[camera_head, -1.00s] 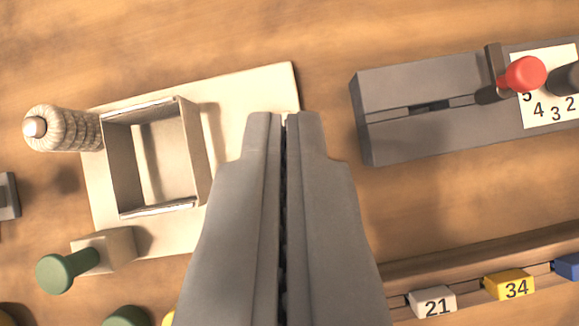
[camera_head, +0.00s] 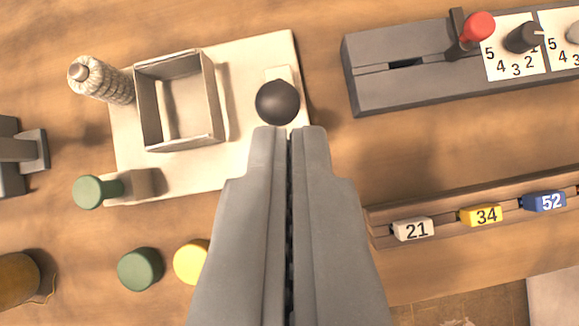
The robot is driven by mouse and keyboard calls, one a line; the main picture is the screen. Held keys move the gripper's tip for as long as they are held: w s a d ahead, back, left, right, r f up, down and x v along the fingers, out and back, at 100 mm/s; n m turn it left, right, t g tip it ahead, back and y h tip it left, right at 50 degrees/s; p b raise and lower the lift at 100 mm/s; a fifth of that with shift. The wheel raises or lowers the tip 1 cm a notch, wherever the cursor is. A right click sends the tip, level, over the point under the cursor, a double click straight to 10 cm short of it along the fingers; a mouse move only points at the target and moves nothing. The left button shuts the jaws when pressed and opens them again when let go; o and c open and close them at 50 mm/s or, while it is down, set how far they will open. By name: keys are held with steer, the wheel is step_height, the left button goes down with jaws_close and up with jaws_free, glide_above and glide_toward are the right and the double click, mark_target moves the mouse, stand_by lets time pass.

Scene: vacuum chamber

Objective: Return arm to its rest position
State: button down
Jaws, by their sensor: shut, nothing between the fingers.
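My gripper (camera_head: 289,130) points up the picture from the bottom centre. Its two grey fingers are shut with nothing between them. The fingertips lie just below a black round knob (camera_head: 277,102) on the cream board (camera_head: 240,60); they overlap the board's right part in the picture. I cannot tell how high above it they are.
The board bears an open square box (camera_head: 219,110) and a green knob (camera_head: 88,192). A ribbed post (camera_head: 110,85) stands at its left. A grey slotted block with a red-knobbed lever (camera_head: 478,26) is upper right. A rail holds numbered blocks, including yellow 34 (camera_head: 481,215).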

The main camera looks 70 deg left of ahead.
steer(key=shift+a, duration=0.1)
steer(key=s+a+n+t, duration=0.1)
steer(key=s+a+t, duration=0.1)
steer(key=a, duration=0.7)
steer(key=s+a+r+n+t, duration=0.1)
steer(key=s+a+t, duration=0.2)
steer(key=a, duration=0.7)
steer(key=s+a+n+t+y, duration=0.1)
steer(key=s+a+t, duration=0.2)
steer(key=a, duration=0.7)
steer(key=shift+r+t, duration=0.25)
steer(key=shift+t, duration=0.65)
